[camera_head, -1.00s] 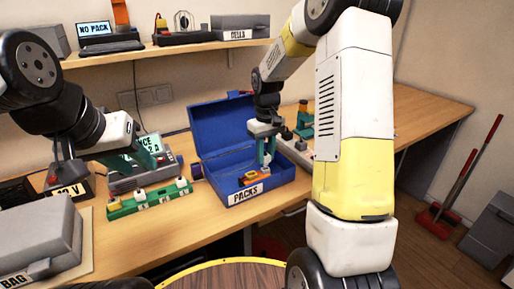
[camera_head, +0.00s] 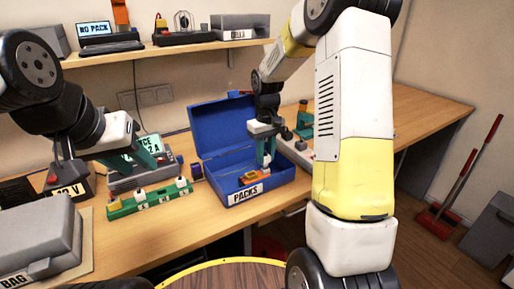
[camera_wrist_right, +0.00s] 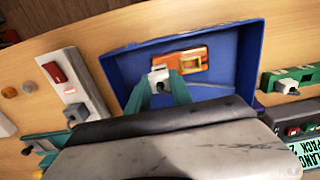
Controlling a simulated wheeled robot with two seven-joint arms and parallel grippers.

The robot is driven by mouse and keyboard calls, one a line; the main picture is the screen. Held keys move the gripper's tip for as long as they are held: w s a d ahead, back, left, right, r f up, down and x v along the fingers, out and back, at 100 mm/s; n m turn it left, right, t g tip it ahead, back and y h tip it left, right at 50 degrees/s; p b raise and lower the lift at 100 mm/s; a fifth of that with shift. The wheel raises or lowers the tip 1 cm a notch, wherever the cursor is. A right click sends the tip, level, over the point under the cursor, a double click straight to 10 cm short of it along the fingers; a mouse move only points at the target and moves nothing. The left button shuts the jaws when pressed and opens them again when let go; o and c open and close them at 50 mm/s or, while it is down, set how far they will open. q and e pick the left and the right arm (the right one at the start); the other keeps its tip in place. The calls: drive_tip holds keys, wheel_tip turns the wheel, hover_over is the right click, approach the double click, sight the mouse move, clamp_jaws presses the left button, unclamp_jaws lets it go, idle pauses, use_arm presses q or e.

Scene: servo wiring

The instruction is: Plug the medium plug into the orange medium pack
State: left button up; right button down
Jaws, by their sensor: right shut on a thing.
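The blue PACKS box (camera_head: 216,184) stands open on the bench. The orange pack (camera_head: 255,178) lies inside, near its front wall; it also shows in the right wrist view (camera_wrist_right: 185,60). My right gripper (camera_head: 267,161) points down into the box and is shut on a small pale plug (camera_wrist_right: 158,77), held between its teal fingers. The plug is close beside the pack's edge; I cannot tell whether they touch. My left gripper (camera_head: 150,160) hangs over the grey charger and green rail at left; its fingertips are partly hidden against the charger, so its opening is unclear.
The green rail (camera_head: 150,198) with several pale plugs stands left of the box. A grey BAG case (camera_head: 38,235) is at front left. A laptop (camera_head: 108,36) reading NO PACK sits on the shelf. The bench is clear at far right.

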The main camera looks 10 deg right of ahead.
sight(266, 155)
drive_tip(key=shift+f, duration=1.15)
drive_tip(key=c, duration=1.1)
unclamp_jaws()
drive_tip(key=shift+o, duration=0.2)
drive_tip(key=shift+r, duration=3.85)
drive_tip(key=shift+r, duration=0.1)
